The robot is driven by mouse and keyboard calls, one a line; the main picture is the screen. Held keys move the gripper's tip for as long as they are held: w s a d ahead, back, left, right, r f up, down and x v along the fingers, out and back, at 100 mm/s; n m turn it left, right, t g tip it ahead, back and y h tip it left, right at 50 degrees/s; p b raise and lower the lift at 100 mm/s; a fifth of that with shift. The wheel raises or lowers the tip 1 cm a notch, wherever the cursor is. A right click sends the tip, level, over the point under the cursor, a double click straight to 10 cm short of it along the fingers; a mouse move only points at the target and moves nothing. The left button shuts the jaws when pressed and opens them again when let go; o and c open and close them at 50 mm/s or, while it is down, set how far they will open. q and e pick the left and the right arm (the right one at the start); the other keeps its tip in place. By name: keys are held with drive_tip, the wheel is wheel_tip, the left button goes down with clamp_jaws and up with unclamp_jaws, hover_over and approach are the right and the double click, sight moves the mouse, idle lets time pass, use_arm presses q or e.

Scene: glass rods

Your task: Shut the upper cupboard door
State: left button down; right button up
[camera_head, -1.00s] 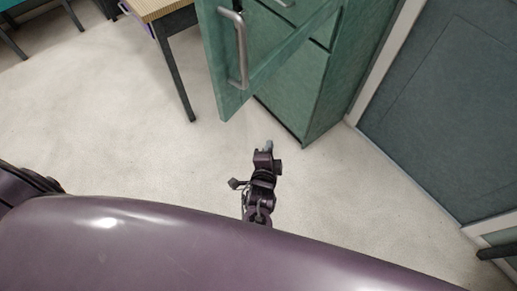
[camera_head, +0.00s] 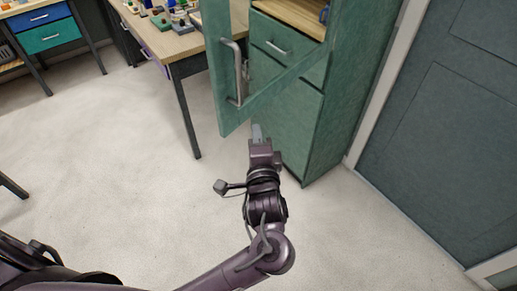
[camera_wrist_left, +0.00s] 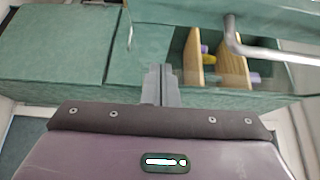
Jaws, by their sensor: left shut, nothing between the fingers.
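The upper cupboard door (camera_head: 217,75) is a green-framed panel with a see-through middle and a metal bar handle (camera_head: 239,72). It stands open, swung out from the green cupboard (camera_head: 340,90). My left gripper (camera_head: 257,134) is shut and empty, just below and right of the door's lower corner in the head view; I see no clear contact. In the left wrist view the shut fingers (camera_wrist_left: 161,84) point at the cupboard, with the handle (camera_wrist_left: 270,52) to their upper right. My right gripper is out of view.
A table (camera_head: 165,40) with small items stands left of the cupboard, its dark leg (camera_head: 186,115) near the door. A grey door (camera_head: 440,130) is on the right. Open floor (camera_head: 100,160) lies to the left. Cupboard drawers (camera_head: 275,42) sit behind the open door.

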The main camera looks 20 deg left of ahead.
sight(242, 113)
use_arm(q)
drive_tip(key=w+a, duration=0.1)
drive_tip(key=w+a+p, duration=0.1)
drive_tip(key=a, duration=0.1)
drive_tip(key=shift+w+a, duration=0.1)
drive_tip(key=shift+w, duration=0.2)
drive_tip(key=shift+w+a+f, duration=0.1)
drive_tip(key=shift+w+a, duration=0.05)
drive_tip(key=shift+a, duration=0.4)
